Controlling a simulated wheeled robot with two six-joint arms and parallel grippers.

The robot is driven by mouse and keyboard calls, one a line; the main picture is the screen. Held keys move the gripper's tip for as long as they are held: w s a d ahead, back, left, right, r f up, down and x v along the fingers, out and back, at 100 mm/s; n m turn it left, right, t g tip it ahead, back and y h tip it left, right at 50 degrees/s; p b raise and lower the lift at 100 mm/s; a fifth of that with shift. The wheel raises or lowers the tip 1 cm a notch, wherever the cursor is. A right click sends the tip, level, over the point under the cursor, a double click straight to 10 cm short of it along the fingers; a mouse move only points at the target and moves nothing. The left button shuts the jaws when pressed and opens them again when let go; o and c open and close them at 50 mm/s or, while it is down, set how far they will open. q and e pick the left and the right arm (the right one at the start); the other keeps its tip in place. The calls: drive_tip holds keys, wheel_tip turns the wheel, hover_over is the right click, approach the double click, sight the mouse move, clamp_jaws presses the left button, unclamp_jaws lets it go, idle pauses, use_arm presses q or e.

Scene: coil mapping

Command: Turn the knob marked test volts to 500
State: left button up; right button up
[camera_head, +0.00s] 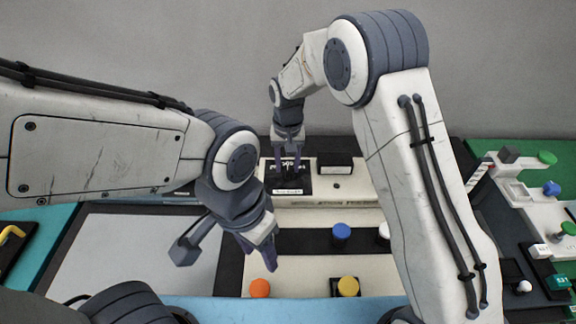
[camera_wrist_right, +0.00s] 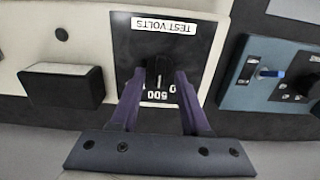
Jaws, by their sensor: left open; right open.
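The black test volts knob (camera_wrist_right: 159,72) sits on a black plate under an upside-down TEST VOLTS label (camera_wrist_right: 163,25) in the right wrist view. A white 500 (camera_wrist_right: 157,96) is printed below it there, with another number partly hidden by a finger. The knob's exact setting is hard to read. My right gripper (camera_wrist_right: 161,76) is open, with one purple finger on each side of the knob; I cannot tell if they touch it. In the head view my right gripper (camera_head: 289,163) points down at the plate. My left gripper (camera_head: 262,250) is open and empty, above the board's left part.
A black block (camera_wrist_right: 63,84) stands beside the knob plate, and a blue panel with a switch (camera_wrist_right: 270,73) is on the other side. In the head view, an orange knob (camera_head: 260,288), a yellow knob (camera_head: 348,286) and a blue knob (camera_head: 341,232) stand nearer.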

sight(288, 170)
wheel_tip(288, 170, up, 10)
drive_tip(key=b, duration=0.1)
drive_tip(key=shift+f, duration=0.15)
idle(0.4)
drive_tip(key=s+r+n, duration=0.2)
drive_tip(key=s, duration=0.6)
drive_tip(key=s+r+n, duration=0.2)
drive_tip(key=s, duration=0.7)
drive_tip(key=s+d+f+n, duration=0.1)
drive_tip(key=s+d, duration=0.1)
drive_tip(key=s, duration=0.5)
drive_tip(key=s+d+f+n+y, duration=0.1)
drive_tip(key=s+d+n, duration=0.1)
drive_tip(key=s, duration=0.4)
drive_tip(key=shift+s+d+f, duration=0.15)
drive_tip(key=shift+s+d, duration=0.2)
drive_tip(key=shift+d, duration=0.1)
